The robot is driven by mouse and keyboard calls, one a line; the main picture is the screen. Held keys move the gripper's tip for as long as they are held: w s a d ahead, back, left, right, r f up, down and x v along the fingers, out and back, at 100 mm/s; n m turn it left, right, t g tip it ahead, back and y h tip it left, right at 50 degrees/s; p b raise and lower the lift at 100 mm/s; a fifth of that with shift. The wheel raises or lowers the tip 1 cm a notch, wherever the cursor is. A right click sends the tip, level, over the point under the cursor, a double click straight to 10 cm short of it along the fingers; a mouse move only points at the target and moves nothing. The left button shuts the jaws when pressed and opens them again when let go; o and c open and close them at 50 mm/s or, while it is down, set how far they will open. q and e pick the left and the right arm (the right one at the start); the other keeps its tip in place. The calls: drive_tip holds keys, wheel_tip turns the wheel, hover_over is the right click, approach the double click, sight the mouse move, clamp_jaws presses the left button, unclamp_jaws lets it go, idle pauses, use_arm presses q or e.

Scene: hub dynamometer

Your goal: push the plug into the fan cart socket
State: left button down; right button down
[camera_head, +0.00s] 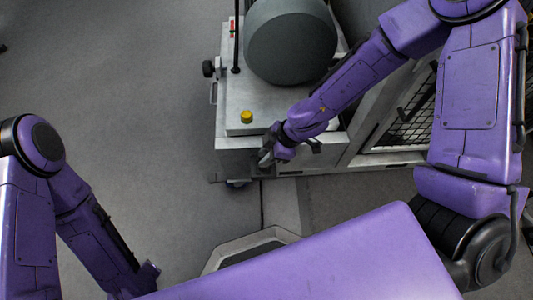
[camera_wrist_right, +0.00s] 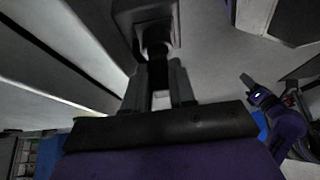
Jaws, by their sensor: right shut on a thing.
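The fan cart (camera_head: 240,118) is a pale grey box with a large dark grey drum on top. My right gripper (camera_head: 267,158) is at the cart's front face, low and near its middle. In the right wrist view the right gripper's fingers (camera_wrist_right: 159,88) are shut on a dark, round-bodied piece, which looks like the plug (camera_wrist_right: 155,48). Beyond it is a dark square housing (camera_wrist_right: 145,14); I cannot tell whether this is the socket or whether the two touch. My left gripper (camera_head: 150,272) is low at the left, partly hidden, its jaws unclear.
A yellow button (camera_head: 246,117) and a black upright rod (camera_head: 236,40) stand on the cart. A pale frame with black mesh (camera_head: 405,125) is to its right. A grey floor fixture (camera_head: 250,243) lies in front.

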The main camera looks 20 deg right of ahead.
drive_tip(key=c, duration=0.8)
unclamp_jaws()
drive_tip(key=shift+c, duration=0.2)
drive_tip(key=p+v, duration=0.5)
drive_tip(key=v, duration=0.5)
drive_tip(key=shift+r, duration=0.3)
drive_tip(key=shift+s+d+f, duration=0.1)
drive_tip(key=shift+d, duration=0.05)
